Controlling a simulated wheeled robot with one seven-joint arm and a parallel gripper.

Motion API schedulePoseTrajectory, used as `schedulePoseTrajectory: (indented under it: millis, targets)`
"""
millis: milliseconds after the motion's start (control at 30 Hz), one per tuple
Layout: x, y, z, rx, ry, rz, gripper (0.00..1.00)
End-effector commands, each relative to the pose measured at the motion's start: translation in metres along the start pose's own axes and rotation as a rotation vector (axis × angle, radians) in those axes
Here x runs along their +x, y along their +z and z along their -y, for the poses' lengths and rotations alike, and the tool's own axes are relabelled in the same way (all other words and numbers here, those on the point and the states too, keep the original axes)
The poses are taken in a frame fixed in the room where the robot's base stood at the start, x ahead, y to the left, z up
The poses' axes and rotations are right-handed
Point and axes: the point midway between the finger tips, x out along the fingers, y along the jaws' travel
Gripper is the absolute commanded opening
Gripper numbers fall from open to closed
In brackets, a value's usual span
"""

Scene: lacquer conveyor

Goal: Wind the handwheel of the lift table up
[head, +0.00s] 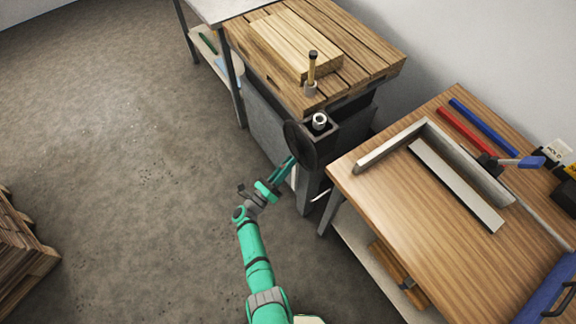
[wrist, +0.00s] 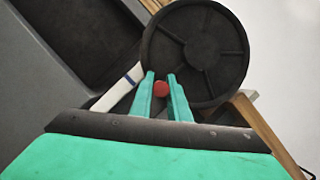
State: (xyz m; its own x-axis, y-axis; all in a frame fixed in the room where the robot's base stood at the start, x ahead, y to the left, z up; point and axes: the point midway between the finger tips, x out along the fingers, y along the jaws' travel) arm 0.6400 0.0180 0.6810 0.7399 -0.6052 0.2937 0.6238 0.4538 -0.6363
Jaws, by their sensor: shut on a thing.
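The handwheel (head: 301,146) is a dark spoked disc on the side of the lift table, below its slatted wooden top (head: 375,62). In the wrist view the handwheel (wrist: 212,42) fills the upper middle, with a red knob (wrist: 161,89) near its lower left rim. My gripper (head: 289,163) reaches the wheel from the lower left. In the wrist view its two green fingers (wrist: 160,84) are shut on the red knob, one on each side. In the head view the knob is hidden or too small to make out.
Pale boards (head: 290,45) and an upright brass-coloured post (head: 312,68) are on the lift table. A wooden workbench (head: 390,205) with tools stands close at right. A metal-legged table (head: 228,70) is behind at left. A pallet stack (head: 22,245) lies far left. The floor between is clear.

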Motion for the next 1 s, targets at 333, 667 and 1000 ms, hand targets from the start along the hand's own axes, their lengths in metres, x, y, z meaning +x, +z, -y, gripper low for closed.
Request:
schedulePoseTrajectory:
  millis: [333, 667, 1000]
  targets:
    - [0.0001, 0.0070, -0.0046, -0.002, 0.003, 0.004, 0.00]
    - [0.0007, 0.0074, -0.0044, -0.002, 0.003, 0.006, 0.00]
    - [0.0005, 0.0060, -0.0038, -0.002, 0.002, 0.003, 0.34]
